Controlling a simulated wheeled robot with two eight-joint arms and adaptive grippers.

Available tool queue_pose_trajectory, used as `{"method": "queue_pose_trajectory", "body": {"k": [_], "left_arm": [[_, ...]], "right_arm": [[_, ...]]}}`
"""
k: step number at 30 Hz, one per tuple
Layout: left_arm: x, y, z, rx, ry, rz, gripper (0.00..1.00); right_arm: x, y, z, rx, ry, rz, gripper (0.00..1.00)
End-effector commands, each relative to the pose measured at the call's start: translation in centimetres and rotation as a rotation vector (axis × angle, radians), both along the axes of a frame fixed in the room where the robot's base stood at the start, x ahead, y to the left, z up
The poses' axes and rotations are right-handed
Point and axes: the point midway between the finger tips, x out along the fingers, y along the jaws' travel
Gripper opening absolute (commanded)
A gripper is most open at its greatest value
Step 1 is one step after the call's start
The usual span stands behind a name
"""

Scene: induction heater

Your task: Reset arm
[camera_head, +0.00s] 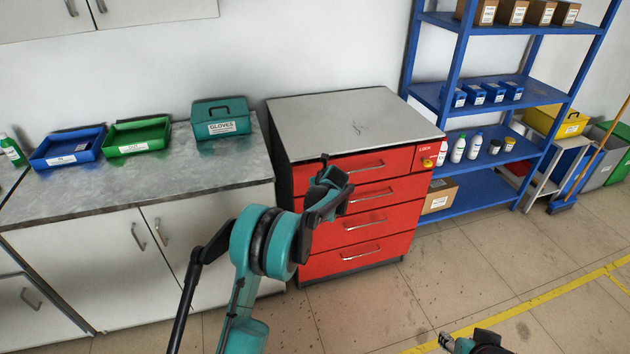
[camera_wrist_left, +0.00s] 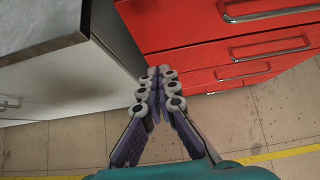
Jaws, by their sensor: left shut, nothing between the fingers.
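My left arm, teal and black, rises from the bottom of the head view. Its gripper (camera_head: 325,165) is in front of the red drawer cabinet (camera_head: 385,219). In the left wrist view the left gripper (camera_wrist_left: 159,75) has its two fingers together at the tips, with nothing between them. The red drawer fronts (camera_wrist_left: 210,28) show beyond and to the right of the fingers there, and all the drawers look closed. A small part of my right gripper (camera_head: 452,344) shows at the bottom edge of the head view; its fingers are too cut off to judge.
A blue shelf rack (camera_head: 480,188) stands right of the cabinet. The tiled floor (camera_head: 470,275) in front is clear.

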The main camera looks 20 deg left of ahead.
Motion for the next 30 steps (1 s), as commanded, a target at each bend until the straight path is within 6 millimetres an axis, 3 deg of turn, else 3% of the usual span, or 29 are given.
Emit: {"method": "queue_pose_trajectory", "body": {"k": [6, 11, 15, 21, 25, 30], "left_arm": [[-0.7, -0.3, 0.9, -0.021, -0.009, 0.017, 0.00], [-3.8, -0.8, 4.5, -0.178, -0.081, 0.148, 0.00], [-9.1, -1.8, 8.9, -0.415, -0.180, 0.358, 0.00], [-18.0, -3.3, 13.2, -0.765, -0.306, 0.689, 0.00], [-24.2, -4.3, 14.7, -0.983, -0.373, 0.917, 0.00], [-32.4, -5.8, 14.8, -1.255, -0.446, 1.234, 0.00]], "right_arm": [[0.0, 0.0, 0.1, 0.000, 0.000, 0.000, 0.40], [0.0, 0.0, 0.1, 0.000, 0.000, 0.000, 0.40], [0.0, 0.0, 0.1, 0.000, 0.000, 0.000, 0.40], [0.0, 0.0, 0.1, 0.000, 0.000, 0.000, 0.40], [0.0, 0.0, 0.1, 0.000, 0.000, 0.000, 0.40], [0.0, 0.0, 0.1, 0.000, 0.000, 0.000, 0.40]]}}
